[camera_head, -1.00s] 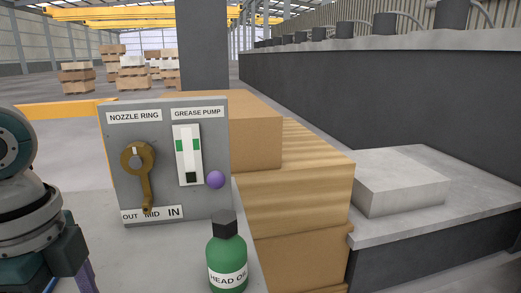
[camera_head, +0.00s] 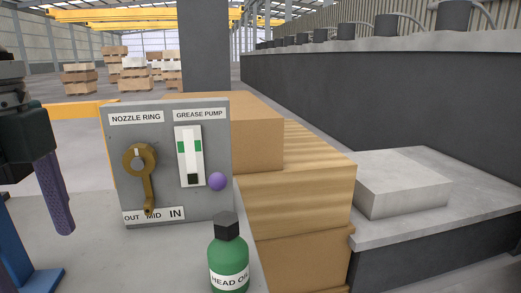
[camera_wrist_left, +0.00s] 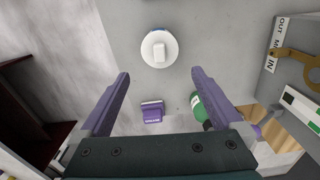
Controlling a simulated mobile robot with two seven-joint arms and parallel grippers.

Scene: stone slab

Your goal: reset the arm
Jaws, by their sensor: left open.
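My left gripper (camera_wrist_left: 161,73) is open, with nothing between its purple fingers. In the head view one purple finger (camera_head: 57,195) hangs down at the left edge, apart from the grey panel (camera_head: 215,130). The lever also shows at the right edge of the left wrist view (camera_wrist_left: 285,53). My right gripper is out of view.
A green head oil bottle (camera_head: 229,265) stands in front of the panel. The wrist view shows a white round piece (camera_wrist_left: 159,48) and a small purple block (camera_wrist_left: 152,112) on the grey surface. Cardboard boxes (camera_head: 300,195) and a stone slab (camera_head: 402,183) are to the right.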

